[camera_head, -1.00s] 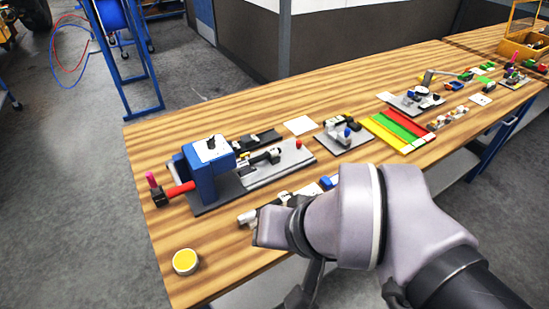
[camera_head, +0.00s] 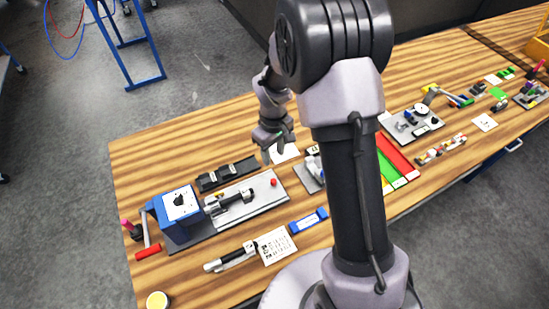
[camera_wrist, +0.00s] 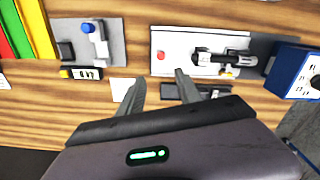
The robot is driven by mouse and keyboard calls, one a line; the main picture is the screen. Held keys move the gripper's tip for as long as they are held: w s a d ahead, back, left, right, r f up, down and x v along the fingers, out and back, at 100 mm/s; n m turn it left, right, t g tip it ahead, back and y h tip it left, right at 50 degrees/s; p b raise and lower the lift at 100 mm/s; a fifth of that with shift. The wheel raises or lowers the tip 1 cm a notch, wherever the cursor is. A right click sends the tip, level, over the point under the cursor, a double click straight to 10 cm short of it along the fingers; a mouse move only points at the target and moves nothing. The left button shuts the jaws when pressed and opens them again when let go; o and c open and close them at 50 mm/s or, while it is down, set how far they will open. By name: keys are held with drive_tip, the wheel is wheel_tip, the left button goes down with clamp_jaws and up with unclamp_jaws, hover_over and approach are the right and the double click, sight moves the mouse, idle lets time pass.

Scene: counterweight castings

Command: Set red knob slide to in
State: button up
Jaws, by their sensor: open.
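The red knob (camera_head: 273,183) is a small round knob near the right end of a light grey slide plate (camera_head: 262,201). It also shows in the wrist view (camera_wrist: 161,56), near the left end of the plate as seen there. A black and silver cylindrical part (camera_head: 232,200) lies on the same plate, between the knob and a blue box (camera_head: 180,204) at the left. My gripper (camera_head: 272,157) is open and empty above the table, behind the plate. In the wrist view its two fingers (camera_wrist: 158,82) are spread apart, below the knob and not touching it.
A black rail (camera_head: 227,174) lies behind the plate. A red-handled crank (camera_head: 148,252) sticks out at the left. A blue block (camera_head: 308,221), a printed card (camera_head: 273,246) and a caliper-like tool (camera_head: 231,257) lie in front. Coloured strips (camera_head: 396,160) lie to the right.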

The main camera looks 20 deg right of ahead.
sight(273, 180)
wheel_tip(273, 180, down, 15)
drive_tip(key=shift+s+a+b, duration=0.1)
drive_tip(key=shift+b, duration=0.45)
clamp_jaws()
idle(1.0)
